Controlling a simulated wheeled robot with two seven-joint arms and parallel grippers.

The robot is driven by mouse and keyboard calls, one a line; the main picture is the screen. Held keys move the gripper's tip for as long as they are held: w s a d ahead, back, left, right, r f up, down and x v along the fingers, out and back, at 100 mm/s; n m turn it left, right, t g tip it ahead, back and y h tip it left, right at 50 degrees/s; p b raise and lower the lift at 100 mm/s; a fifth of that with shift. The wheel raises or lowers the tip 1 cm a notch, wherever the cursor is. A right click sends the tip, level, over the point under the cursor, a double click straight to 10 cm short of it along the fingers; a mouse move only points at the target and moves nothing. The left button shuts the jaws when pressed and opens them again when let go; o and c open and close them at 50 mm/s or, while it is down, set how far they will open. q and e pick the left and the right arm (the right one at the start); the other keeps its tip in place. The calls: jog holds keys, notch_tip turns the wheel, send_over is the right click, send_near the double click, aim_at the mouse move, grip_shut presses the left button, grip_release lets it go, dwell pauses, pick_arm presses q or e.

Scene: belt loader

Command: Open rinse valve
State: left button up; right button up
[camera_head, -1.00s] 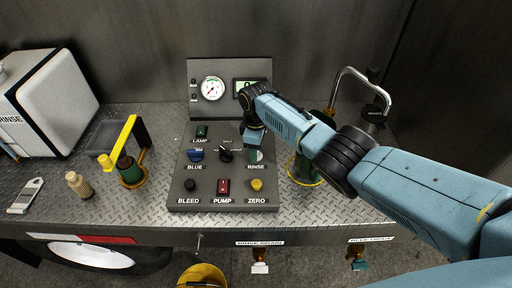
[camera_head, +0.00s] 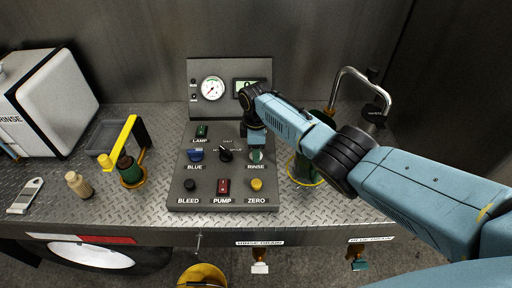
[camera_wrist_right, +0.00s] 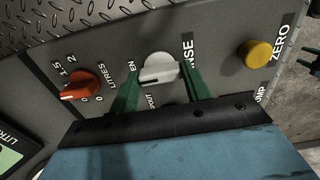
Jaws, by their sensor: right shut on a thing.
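The rinse valve is a small pale grey knob (camera_head: 256,156) above the RINSE label on the sloped control panel. In the right wrist view the knob (camera_wrist_right: 158,68) sits between the green fingers of my right gripper (camera_wrist_right: 158,82). The gripper is shut on it, with a finger on each side. In the head view my right gripper (camera_head: 257,147) reaches down to the knob from above, and its wrist hides the part of the panel above it. My left gripper is not in view.
The panel (camera_head: 177,193) also carries a yellow ZERO button (camera_head: 256,185), a red PUMP switch (camera_head: 223,187), a black selector (camera_head: 226,155) and a blue knob (camera_head: 196,155). An orange LITRES knob (camera_wrist_right: 82,85) is close to the gripper. A bent metal pipe (camera_head: 345,72) stands right.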

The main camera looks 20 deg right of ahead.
jog(key=o, duration=1)
jog(key=shift+c, duration=0.2)
jog(key=shift+r, duration=0.1)
notch_tip(320, 180, up, 13)
jog(key=shift+r+p, duration=0.2)
jog(key=shift+p, duration=0.25)
jog(key=shift+f, duration=0.1)
